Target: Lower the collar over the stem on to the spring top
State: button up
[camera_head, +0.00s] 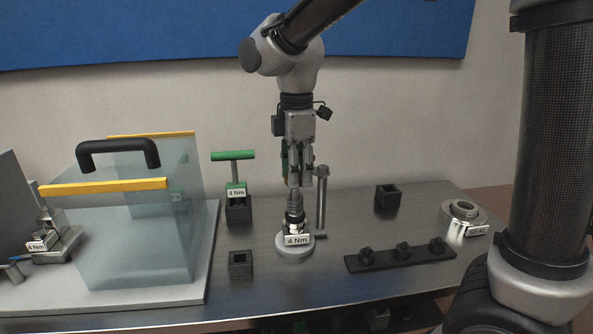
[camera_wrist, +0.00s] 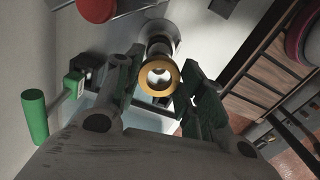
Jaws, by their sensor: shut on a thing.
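My gripper (camera_head: 293,186) points straight down over a small upright assembly on a round pale base (camera_head: 293,250) with a "4 Nm" tag. In the wrist view my gripper (camera_wrist: 160,84) is shut on a round, brass-rimmed collar (camera_wrist: 161,77), held between the green-padded fingers. The rim faces the camera, and its middle looks pale and hollow. In the head view a grey stepped metal part (camera_head: 295,200) shows just under the fingertips, with dark and bright rings below it. The stem and spring cannot be told apart there, nor whether the collar touches the spring top.
A grey bolt-like post (camera_head: 321,200) stands close right of my gripper. A green T-handled tool (camera_head: 234,170) stands at left in a black holder. A clear guard (camera_head: 150,230) fills the left. A black knob strip (camera_head: 400,256) and "SEAL" ring (camera_head: 463,212) lie right.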

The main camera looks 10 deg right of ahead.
jog(key=shift+f, duration=1.65)
dwell(0.4)
jog(key=o, duration=1.1)
jog(key=shift+o, duration=0.2)
notch_tip(320, 180, up, 12)
